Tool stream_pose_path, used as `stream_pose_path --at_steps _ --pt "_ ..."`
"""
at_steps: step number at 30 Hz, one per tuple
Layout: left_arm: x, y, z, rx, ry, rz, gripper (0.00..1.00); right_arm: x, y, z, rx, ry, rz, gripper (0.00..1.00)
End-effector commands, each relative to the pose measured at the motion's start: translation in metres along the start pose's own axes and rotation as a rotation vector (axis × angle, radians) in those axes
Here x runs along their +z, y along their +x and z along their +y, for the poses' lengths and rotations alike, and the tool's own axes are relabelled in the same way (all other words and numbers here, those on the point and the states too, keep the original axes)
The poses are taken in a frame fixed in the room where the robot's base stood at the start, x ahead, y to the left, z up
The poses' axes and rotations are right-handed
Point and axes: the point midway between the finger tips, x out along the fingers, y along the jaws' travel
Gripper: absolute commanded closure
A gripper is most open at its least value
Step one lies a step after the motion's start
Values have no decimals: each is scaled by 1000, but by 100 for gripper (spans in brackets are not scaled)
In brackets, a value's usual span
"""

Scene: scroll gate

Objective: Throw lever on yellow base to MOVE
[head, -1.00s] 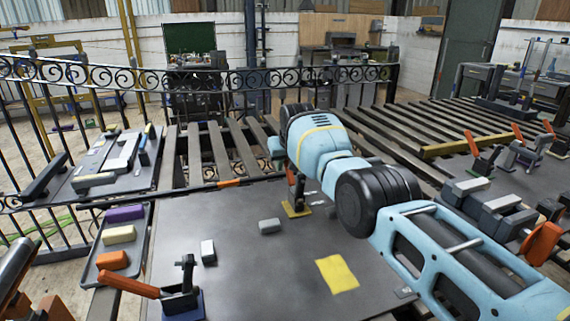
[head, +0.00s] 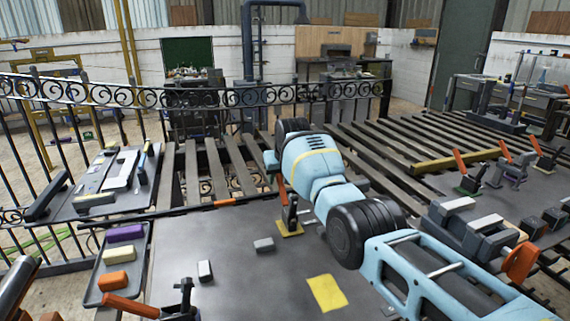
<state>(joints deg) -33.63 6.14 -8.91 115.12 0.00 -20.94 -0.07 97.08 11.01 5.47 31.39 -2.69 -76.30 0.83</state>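The lever on the yellow base (head: 290,230) stands near the far edge of the dark table. Its dark body (head: 291,212) is upright, and its orange handle (head: 282,189) rises beside my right wrist, tilted slightly left. No MOVE label can be read. My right arm, pale blue, reaches in from the lower right. My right gripper (head: 271,162) is at the arm's far end, just above and left of the handle in the picture. Its fingers are mostly hidden by the wrist, so their opening and any contact with the handle cannot be told. My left gripper is not seen.
A yellow sheet (head: 326,293) and two small grey blocks (head: 264,245) (head: 205,271) lie on the table. A tray (head: 88,293) with coloured blocks is at the left. Another orange-handled lever (head: 131,306) is at the front. An ornate black railing (head: 140,98) stands behind.

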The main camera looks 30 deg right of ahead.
Motion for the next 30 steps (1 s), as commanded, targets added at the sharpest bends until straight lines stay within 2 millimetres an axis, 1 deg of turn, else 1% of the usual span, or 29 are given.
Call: stream_pose_path --at_steps 1,3,9,13,20,30 --pt "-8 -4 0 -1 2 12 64 -2 -11 0 -1 0 5 62" --pt "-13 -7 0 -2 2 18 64 -1 -19 0 -1 0 4 62" --pt "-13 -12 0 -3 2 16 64 1 -33 0 0 -1 -2 62" --pt "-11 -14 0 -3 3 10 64 2 -36 0 0 -1 -3 62" --pt "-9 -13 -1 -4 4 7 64 3 -35 -1 0 -1 -5 62" --pt "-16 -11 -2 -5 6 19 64 2 -36 0 0 -1 -5 62"
